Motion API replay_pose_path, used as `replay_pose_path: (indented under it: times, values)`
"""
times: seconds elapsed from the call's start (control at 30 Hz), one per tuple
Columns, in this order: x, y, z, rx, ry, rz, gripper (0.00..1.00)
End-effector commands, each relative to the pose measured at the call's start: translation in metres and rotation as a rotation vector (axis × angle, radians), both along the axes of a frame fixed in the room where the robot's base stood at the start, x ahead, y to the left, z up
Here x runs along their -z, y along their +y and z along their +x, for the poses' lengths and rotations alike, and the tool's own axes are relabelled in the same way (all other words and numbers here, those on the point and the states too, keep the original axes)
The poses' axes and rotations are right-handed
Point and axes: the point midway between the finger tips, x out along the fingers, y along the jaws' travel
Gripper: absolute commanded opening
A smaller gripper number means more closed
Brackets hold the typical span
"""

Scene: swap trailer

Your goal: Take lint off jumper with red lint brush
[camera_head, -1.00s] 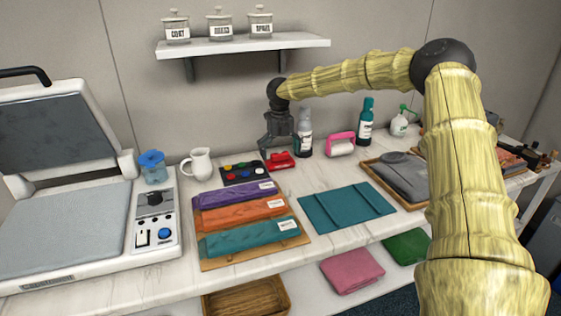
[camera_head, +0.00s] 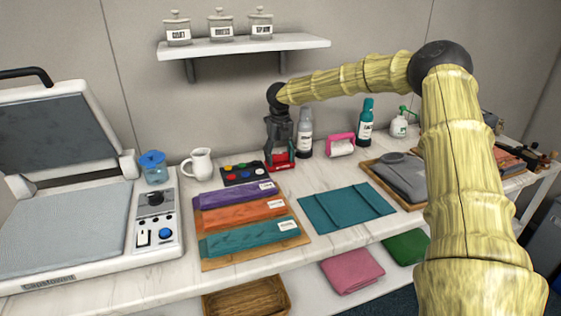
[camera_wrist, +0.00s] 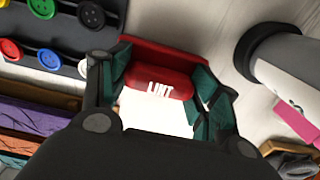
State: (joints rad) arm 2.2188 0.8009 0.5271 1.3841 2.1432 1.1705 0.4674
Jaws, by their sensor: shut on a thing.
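The red lint brush (camera_head: 283,166) lies on the white table below the shelf. In the wrist view the brush (camera_wrist: 160,72) shows the word LINT on its red body. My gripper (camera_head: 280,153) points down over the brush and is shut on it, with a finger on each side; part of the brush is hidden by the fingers. A grey folded garment (camera_head: 398,178), which looks like the jumper, lies on a wooden tray at the right. Any lint on it is too small to make out.
A flat teal cloth (camera_head: 345,207) and folded cloths (camera_head: 245,214) lie in front.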

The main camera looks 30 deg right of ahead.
Motion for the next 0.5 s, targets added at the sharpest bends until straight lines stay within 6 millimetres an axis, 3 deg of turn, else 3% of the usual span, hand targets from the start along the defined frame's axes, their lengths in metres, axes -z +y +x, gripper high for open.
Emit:
replay_pose_path:
  times: [0.03,0.2,0.5]
  values:
    - [0.008,-0.001,-0.003,0.001,0.010,-0.001,0.37]
    - [0.004,-0.002,-0.004,0.001,0.012,-0.001,0.37]
    - [-0.031,-0.001,-0.002,0.000,0.007,0.000,0.37]
